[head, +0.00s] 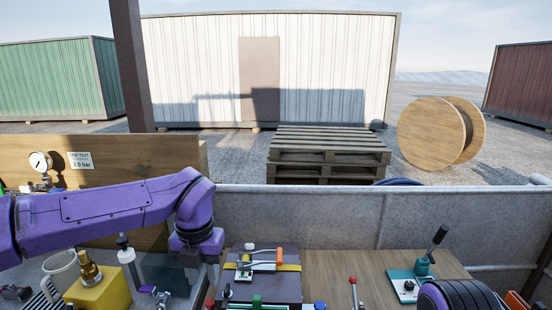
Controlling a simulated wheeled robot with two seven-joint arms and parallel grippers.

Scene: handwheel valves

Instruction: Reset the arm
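My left arm (110,208) is purple and reaches in from the left edge. It bends down at a purple joint, and my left gripper (200,262) is at its lower end, above the bench between the yellow block and the dark panel box. The fingers are too small and shadowed to tell whether they are open or shut. A purple and black ribbed part (462,297) at the bottom right appears to be my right arm; its gripper does not show. No large handwheel can be made out clearly.
A pressure gauge (40,162) and a sign (80,160) are on a wooden board at left. A yellow block (98,294) with a brass fitting, a dark panel box (262,286) and a teal lever unit (408,284) stand on the bench. A grey wall (300,213) runs behind.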

